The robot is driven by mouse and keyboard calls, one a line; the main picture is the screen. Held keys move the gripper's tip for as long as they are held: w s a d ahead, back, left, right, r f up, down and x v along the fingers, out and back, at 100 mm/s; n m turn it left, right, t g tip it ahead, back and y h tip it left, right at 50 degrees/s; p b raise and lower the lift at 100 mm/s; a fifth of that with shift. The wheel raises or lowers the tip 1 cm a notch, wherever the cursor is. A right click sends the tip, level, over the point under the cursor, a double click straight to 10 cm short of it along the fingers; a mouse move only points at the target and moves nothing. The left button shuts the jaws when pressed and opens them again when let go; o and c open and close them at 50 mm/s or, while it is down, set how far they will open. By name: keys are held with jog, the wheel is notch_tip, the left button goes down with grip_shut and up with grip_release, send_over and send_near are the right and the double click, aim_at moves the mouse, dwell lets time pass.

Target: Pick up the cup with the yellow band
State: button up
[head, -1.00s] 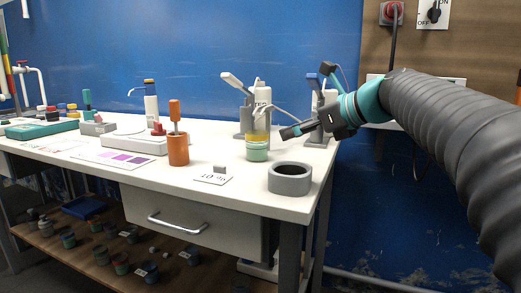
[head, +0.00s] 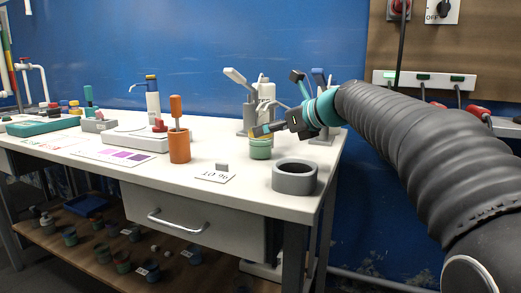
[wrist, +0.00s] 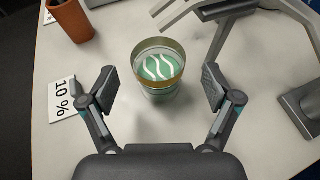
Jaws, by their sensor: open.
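The cup (head: 260,150) stands upright on the bench, pale green and see-through. In the wrist view its rim shows a yellow-gold band (wrist: 140,48), and greenish liquid with white wavy lines shows inside the cup (wrist: 158,68). My gripper (wrist: 158,88) is open, with its two fingers spread to the left and right of the cup's near side, not touching it.
An orange holder (head: 179,146) stands left of the cup. A grey ring (head: 295,179) sits near the front right edge. A small label card (head: 215,177) lies in front.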

jog(key=x, duration=0.4)
jog(key=shift+a, duration=0.15)
jog(key=c, duration=1.4)
jog(key=shift+r, duration=0.1)
